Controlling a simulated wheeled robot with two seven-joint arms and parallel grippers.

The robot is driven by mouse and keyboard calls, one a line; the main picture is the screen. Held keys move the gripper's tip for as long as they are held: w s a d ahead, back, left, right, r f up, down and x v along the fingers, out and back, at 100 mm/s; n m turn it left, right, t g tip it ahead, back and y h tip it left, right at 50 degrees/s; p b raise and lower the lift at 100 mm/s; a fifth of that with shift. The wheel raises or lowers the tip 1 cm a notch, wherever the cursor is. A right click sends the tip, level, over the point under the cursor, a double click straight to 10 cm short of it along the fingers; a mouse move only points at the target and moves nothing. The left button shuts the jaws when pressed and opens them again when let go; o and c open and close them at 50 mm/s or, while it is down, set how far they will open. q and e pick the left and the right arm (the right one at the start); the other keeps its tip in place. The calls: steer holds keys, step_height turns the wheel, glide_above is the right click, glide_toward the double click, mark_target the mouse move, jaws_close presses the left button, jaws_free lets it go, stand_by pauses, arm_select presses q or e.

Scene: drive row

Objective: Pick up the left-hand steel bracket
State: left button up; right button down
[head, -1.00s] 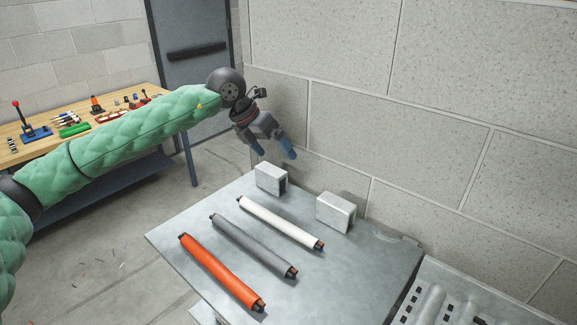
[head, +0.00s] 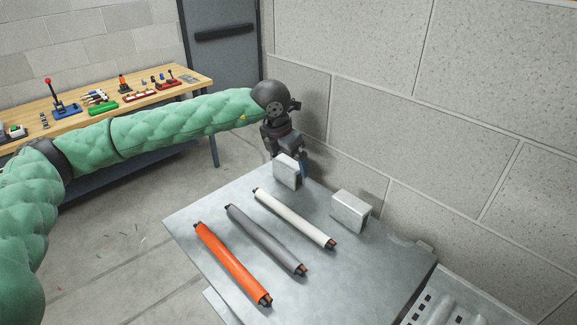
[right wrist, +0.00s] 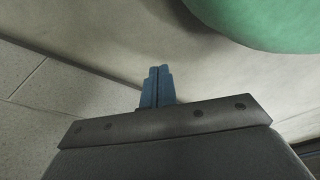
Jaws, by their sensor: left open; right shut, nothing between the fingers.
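The left-hand steel bracket (head: 287,173), a pale grey metal block, stands at the back left of the steel table (head: 205,215). A second, similar bracket (head: 350,211) stands to its right. My left gripper (head: 292,158) is open at the left-hand bracket, reaching down from above and behind it.
An orange roller (head: 232,263), a grey roller (head: 265,239) and a white roller (head: 294,218) lie in front of the brackets. A block wall (head: 400,120) rises close behind the table. A wooden workbench (head: 75,122) with tools stands at the back left.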

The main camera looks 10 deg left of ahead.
mark_target(288, 162)
arm_select(q)
steer(key=p+x, duration=0.2)
steer(key=shift+w+f, duration=0.15)
steer(key=shift+f, duration=0.25)
steer(key=shift+w+f, duration=0.1)
steer(key=shift+f, duration=0.35)
arm_select(e)
steer(key=s+d+f, duration=0.1)
steer(key=s, duration=0.5)
steer(key=shift+s+f, duration=0.2)
arm_select(q)
steer(key=shift+c, duration=0.4)
arm_select(e)
steer(key=shift+d, duration=0.1)
arm_select(q)
steer(key=c, duration=0.9)
arm_select(e)
steer(key=shift+s, duration=0.1)
arm_select(q)
steer(key=shift+r, duration=0.1)
arm_select(e)
steer(key=shift+f, duration=0.1)
